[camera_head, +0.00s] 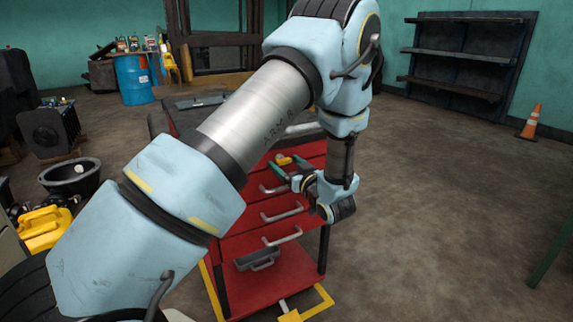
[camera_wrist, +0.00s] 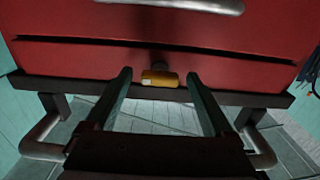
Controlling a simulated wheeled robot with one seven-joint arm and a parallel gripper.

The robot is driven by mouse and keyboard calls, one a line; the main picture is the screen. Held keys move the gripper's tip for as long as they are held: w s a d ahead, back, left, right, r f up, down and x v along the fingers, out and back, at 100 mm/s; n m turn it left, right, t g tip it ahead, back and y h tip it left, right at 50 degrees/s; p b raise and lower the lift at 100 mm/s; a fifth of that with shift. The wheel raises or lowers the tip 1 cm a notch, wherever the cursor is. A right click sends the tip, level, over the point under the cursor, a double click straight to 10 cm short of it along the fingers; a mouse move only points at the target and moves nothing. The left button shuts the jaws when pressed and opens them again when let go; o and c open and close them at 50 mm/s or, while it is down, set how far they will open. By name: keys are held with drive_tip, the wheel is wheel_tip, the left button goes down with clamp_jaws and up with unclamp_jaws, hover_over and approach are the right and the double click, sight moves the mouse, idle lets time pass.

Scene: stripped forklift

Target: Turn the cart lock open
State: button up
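The red cart (camera_head: 262,292) stands in front of me with several drawers. The cart lock, a small yellow knob (camera_wrist: 160,79), sits under the red drawer front in the wrist view. A yellow piece (camera_head: 284,160) near the fingertips in the head view looks like the same lock. My gripper (camera_head: 284,166) is beside the cart's upper front. In the wrist view my gripper (camera_wrist: 158,77) is open, one finger on each side of the lock, with gaps on both sides. How far the lock reaches between the fingers is hard to tell. My arm hides part of the cart top.
Metal drawer handles (camera_head: 282,237) stick out below my gripper. A grey toolbox (camera_head: 258,258) lies on the cart's lower shelf. A blue barrel (camera_head: 133,80), a shelf rack (camera_head: 462,62) and an orange cone (camera_head: 531,122) stand farther back. The floor right of the cart is clear.

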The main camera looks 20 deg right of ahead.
drive_tip(key=c, duration=1.3)
drive_tip(key=shift+f+n+b, duration=0.1)
drive_tip(key=shift+n+b, duration=0.2)
drive_tip(key=shift+b, duration=0.15)
drive_tip(key=n+b, duration=0.2)
drive_tip(key=b, duration=0.1)
drive_tip(key=shift+f+n+b, duration=0.2)
drive_tip(key=shift+n+b, duration=0.1)
drive_tip(key=shift+n, duration=0.1)
drive_tip(key=n+b, duration=0.5)
drive_tip(key=b, duration=0.2)
drive_tip(key=shift+f, duration=0.1)
drive_tip(key=n+b, duration=0.5)
drive_tip(key=b, duration=0.3)
drive_tip(key=shift+n, duration=0.4)
drive_tip(key=n+b, duration=0.3)
drive_tip(key=b, duration=0.2)
drive_tip(key=shift+r+n+b, duration=0.25)
drive_tip(key=shift+n+b, duration=0.05)
drive_tip(key=shift+b, duration=0.15)
drive_tip(key=shift+r, duration=0.1)
